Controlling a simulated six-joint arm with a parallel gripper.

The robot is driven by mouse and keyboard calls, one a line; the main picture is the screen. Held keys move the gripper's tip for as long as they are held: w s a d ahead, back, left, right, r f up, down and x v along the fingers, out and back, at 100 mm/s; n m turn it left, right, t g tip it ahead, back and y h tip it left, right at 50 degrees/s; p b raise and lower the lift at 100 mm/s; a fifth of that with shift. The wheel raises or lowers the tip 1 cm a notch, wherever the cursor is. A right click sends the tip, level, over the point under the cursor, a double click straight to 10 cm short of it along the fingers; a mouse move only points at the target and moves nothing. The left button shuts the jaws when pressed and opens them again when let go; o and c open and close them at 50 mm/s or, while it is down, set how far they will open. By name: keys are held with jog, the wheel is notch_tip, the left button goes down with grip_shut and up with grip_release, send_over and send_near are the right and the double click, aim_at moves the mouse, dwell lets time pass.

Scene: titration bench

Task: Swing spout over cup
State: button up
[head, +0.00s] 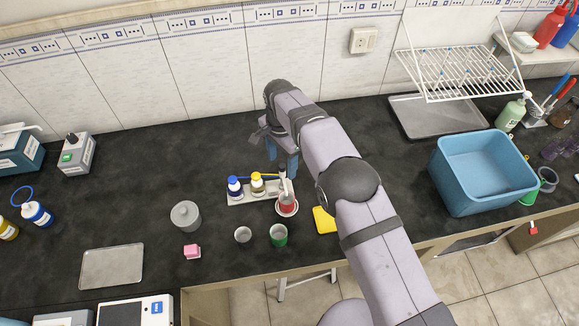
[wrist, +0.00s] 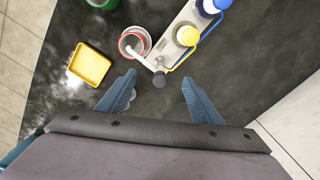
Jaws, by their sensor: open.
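A pale bench rack (head: 238,199) holds a bottle with a blue cap and one with a yellow cap. At its right end is a red cup (head: 286,203) on a white saucer. In the wrist view the white spout (wrist: 143,59) reaches from the end of the rack (wrist: 172,46) across the near rim of the red-rimmed cup (wrist: 124,41). A dark round knob (wrist: 159,81) sits by the spout's near end. My gripper (wrist: 159,78) is open, its blue fingers apart on either side of the knob, without visible contact. In the head view my gripper (head: 284,165) is behind the rack, partly hidden by my arm.
A yellow tray (wrist: 89,64) lies beside the cup. A blue basin (head: 485,170) is at right. The counter behind the pot is clear.

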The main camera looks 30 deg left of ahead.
jog(key=shift+r+p, duration=2.35)
jog(key=shift+r, duration=1.2)
